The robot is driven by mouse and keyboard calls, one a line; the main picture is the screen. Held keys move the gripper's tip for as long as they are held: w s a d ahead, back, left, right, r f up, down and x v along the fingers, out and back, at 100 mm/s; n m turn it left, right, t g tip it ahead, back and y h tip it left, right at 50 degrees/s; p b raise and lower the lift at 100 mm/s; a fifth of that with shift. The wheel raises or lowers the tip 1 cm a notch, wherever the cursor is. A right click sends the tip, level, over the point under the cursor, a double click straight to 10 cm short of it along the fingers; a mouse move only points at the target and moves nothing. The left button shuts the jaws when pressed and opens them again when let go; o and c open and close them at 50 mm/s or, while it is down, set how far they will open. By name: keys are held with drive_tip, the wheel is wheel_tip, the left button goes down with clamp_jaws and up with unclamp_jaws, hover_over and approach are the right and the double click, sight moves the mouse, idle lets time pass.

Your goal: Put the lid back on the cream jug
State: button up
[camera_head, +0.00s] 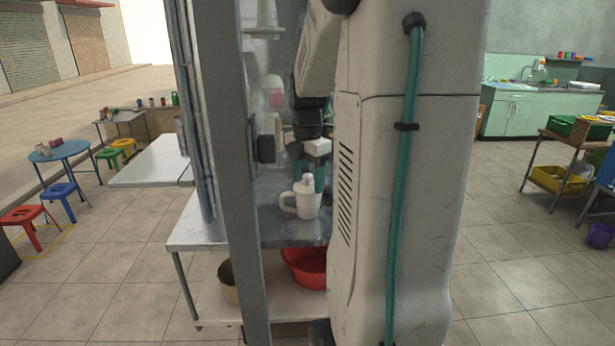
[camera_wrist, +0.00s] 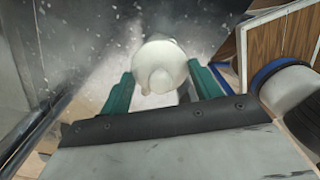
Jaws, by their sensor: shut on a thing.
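The cream jug (camera_head: 304,203) stands upright on the grey metal counter, with its handle to the left. The cream lid (camera_head: 308,182) is at the top of the jug, between the teal fingers of my gripper (camera_head: 308,178). In the wrist view the round lid (camera_wrist: 160,62) with its knob sits between the two fingers of my gripper (camera_wrist: 160,88). My gripper is shut on the lid from above. I cannot tell whether the lid rests fully on the rim. The jug's body is hidden under the lid in the wrist view.
The metal counter (camera_head: 270,187) carries the jug, and my column hides its right part. A red basin (camera_head: 309,268) and a tan pot (camera_head: 229,283) are on the shelf below. A wood-patterned box (camera_wrist: 287,40) and a blue-rimmed container (camera_wrist: 285,88) are close on the right in the wrist view.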

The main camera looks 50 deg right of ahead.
idle(0.4)
drive_tip(key=o, duration=1.3)
drive_tip(key=shift+r, duration=3.5)
drive_tip(key=shift+c, duration=0.3)
clamp_jaws()
drive_tip(key=shift+f, duration=0.25)
